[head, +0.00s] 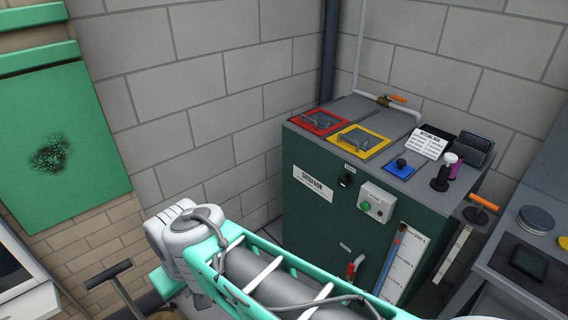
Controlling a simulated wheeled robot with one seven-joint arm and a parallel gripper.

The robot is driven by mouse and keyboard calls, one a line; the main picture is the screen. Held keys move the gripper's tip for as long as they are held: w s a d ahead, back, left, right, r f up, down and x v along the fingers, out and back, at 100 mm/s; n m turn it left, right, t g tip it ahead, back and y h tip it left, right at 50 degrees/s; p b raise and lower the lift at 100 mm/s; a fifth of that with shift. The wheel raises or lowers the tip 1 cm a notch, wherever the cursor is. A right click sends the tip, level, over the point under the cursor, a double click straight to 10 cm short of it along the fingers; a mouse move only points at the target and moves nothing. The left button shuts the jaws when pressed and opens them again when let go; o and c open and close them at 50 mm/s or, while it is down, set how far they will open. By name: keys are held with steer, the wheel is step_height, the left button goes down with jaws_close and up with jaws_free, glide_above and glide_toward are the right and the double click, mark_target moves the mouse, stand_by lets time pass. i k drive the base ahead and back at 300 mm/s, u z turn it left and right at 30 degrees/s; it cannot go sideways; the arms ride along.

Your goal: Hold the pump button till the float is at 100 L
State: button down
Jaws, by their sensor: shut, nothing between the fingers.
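The dark green tank cabinet (318,236) stands in the corner of the block walls. On its front is a pale control box (379,196) with a green button (365,206) and a second, pale knob or button beside it. To the right is a white level scale (405,262) with a narrow blue column. A small reddish mark (397,243) shows near the column's upper part and may be the float; the scale figures are too small to read. My arm crosses the lower middle of the view, in front of the cabinet's lower left. My gripper is not visible.
Red (319,121) and yellow (360,139) framed hatches and a blue plate with a knob (401,164) are on the cabinet top. A red-handled valve (354,267) is low on its front. A grey bench (526,283) stands at right.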

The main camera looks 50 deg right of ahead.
mark_target(364, 205)
steer(key=z, duration=3.8)
steer(key=k, duration=1.35)
steer(key=u, duration=1.1)
